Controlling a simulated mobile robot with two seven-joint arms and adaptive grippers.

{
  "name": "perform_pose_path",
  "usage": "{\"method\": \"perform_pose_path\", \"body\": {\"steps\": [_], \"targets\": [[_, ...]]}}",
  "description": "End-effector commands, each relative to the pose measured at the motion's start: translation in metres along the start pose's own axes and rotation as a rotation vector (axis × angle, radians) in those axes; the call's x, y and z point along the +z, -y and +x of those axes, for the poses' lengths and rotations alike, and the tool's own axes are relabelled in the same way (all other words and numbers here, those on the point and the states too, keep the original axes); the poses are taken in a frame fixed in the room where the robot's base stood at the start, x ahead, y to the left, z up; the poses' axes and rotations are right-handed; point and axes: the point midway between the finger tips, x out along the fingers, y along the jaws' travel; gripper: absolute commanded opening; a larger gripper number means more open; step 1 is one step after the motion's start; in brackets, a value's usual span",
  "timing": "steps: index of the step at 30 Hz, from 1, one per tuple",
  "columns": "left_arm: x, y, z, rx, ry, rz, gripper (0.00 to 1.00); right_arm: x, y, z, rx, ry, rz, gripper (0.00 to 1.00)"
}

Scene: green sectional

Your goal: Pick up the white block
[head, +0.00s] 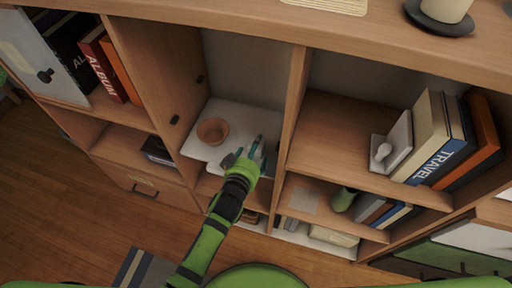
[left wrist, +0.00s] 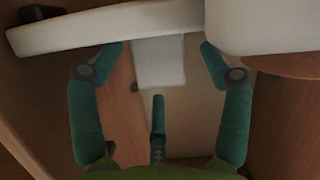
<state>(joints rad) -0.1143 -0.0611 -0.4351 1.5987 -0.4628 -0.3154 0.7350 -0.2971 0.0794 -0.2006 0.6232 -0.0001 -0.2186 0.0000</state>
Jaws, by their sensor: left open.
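My left gripper (head: 243,152) reaches into the middle compartment of the wooden shelf unit in the head view, at the front of a white shelf board (head: 255,118). In the left wrist view the gripper (left wrist: 161,50) is open, its two teal fingers apart. A pale white block (left wrist: 159,65) shows between the fingers, with visible gaps on both sides. I cannot tell how far ahead of the fingertips it is. In the head view I cannot make out the block clearly; the gripper covers that spot. My right gripper is not in view.
A terracotta bowl (head: 213,131) stands on the white board, left of the gripper. Wooden dividers (head: 289,112) bound the compartment. Books (head: 437,140) and a white bookend (head: 394,146) stand in the right compartment. A green vase (head: 343,199) lies lower right. Albums (head: 103,66) stand at left.

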Motion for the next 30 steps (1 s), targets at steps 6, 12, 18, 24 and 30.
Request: {"method": "perform_pose_path", "body": {"steps": [6, 12, 18, 24, 30], "targets": [[0.0033, 0.0023, 0.0127, -0.006, 0.007, 0.002, 0.77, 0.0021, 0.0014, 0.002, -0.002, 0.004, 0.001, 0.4], [0.0039, 0.0033, 0.0122, -0.008, 0.009, 0.003, 0.58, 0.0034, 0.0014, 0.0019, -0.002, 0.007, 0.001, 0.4], [0.0041, 0.003, 0.012, -0.007, 0.009, 0.003, 0.2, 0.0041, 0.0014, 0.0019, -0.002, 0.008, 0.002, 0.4], [0.0044, 0.0026, 0.0118, -0.007, 0.01, 0.003, 0.2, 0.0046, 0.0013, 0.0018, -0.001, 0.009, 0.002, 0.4], [-0.0038, -0.0003, 0.0092, -0.006, 0.007, 0.003, 0.2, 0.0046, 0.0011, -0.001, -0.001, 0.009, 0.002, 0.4]]}}
